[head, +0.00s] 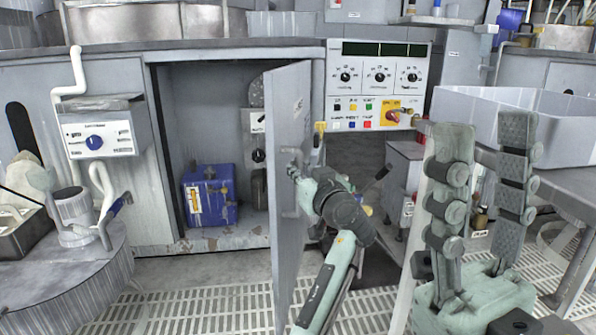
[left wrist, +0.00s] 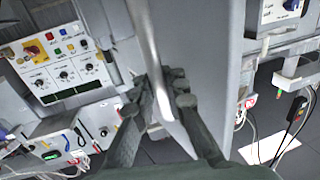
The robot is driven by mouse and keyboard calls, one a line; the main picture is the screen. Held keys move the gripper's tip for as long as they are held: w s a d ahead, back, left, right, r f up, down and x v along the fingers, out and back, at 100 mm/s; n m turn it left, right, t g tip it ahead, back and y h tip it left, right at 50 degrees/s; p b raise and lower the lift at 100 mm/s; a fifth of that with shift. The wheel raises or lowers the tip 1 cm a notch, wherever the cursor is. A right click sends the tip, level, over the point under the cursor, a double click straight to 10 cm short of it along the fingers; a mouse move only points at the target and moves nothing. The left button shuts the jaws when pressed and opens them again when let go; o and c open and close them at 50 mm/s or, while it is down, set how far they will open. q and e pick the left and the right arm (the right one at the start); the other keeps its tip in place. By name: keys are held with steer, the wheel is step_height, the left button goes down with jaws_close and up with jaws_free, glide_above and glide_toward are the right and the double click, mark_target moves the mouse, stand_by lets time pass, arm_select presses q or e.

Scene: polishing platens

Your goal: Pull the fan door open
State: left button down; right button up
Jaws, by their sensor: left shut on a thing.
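The fan door (head: 287,110) is a grey panel standing swung out from its cabinet opening, seen nearly edge-on. Its handle (head: 290,195) is a vertical bar on the door's right-hand face. My left gripper (head: 295,172) is shut on the handle. In the left wrist view the handle (left wrist: 145,35) runs as a curved metal bar down between the fingers, beside the door panel (left wrist: 200,40). The fingertips are partly hidden in the head view. My right gripper (head: 486,140) is raised at the right, fingers wide apart and empty.
A blue box (head: 222,205) stands inside the open cabinet. A control panel (head: 378,88) with dials and buttons is right of the door. A grey bin (head: 560,130) sits on a bench behind my right gripper. Grated floor (head: 200,310) lies in front of the cabinet.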

arm_select(q)
steer(key=c, duration=1.6)
jaws_free()
steer(key=shift+s+r, duration=0.25)
steer(key=shift+r, duration=0.35)
steer(key=shift+c, duration=0.2)
steer(key=shift+o, duration=0.5)
steer(key=shift+f, duration=0.25)
steer(key=v, duration=1.2)
